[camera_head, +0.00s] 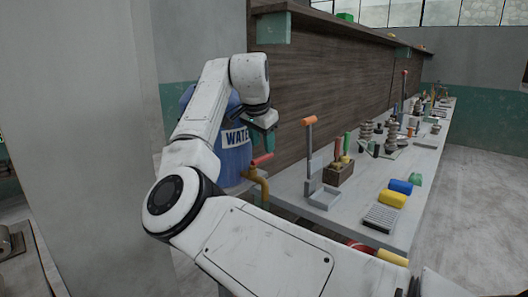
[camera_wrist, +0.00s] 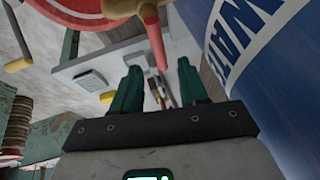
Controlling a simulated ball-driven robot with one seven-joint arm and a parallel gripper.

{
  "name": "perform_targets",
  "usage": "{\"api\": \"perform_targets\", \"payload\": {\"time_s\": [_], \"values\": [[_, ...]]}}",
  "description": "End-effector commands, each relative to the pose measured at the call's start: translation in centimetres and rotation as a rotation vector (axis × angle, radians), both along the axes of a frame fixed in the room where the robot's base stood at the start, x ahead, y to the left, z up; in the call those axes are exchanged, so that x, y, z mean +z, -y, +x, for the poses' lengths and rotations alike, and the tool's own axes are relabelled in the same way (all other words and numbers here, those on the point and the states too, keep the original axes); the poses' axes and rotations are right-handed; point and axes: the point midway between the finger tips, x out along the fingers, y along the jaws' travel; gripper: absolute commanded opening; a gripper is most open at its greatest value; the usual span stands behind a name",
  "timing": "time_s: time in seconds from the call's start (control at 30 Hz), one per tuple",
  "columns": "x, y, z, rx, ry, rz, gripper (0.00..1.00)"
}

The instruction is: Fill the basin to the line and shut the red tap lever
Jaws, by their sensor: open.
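The blue water barrel (camera_head: 236,158) stands behind my arm, and its label shows large in the wrist view (camera_wrist: 245,35). A brass tap (camera_head: 259,182) sticks out of its front, with the red tap lever (camera_head: 263,159) above it. My gripper (camera_head: 267,126) is open and empty, above the lever in the head view. In the wrist view the red lever (camera_wrist: 156,42) points toward the gap between my fingers (camera_wrist: 160,68); contact cannot be told. A red round thing (camera_wrist: 80,12) with a yellow handle may be the basin; its water level and line are not visible.
A long grey bench (camera_head: 285,183) runs along the wooden wall, holding an upright orange-topped lever (camera_head: 309,135), a tool box (camera_head: 339,174), yellow and blue blocks (camera_head: 400,187) and a ridged tray (camera_head: 381,218). The floor (camera_head: 480,200) right of the bench is clear.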

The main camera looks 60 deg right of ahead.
Motion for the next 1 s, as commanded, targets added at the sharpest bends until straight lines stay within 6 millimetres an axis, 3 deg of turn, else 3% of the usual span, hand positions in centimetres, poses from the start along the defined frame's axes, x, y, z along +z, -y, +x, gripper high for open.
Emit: {"api": "perform_targets", "payload": {"time_s": [0.1, 0.3, 0.67, 1.0], "values": [[-1.8, 0.8, 0.1, 0.0, -0.001, 0.001, 0.43], [-3.5, 1.6, 0.3, 0.0, 0.0, 0.001, 0.43], [-3.8, 1.8, 0.3, -0.001, 0.0, 0.0, 0.43], [-3.8, 1.7, 0.3, -0.001, 0.0, 0.0, 0.11]]}}
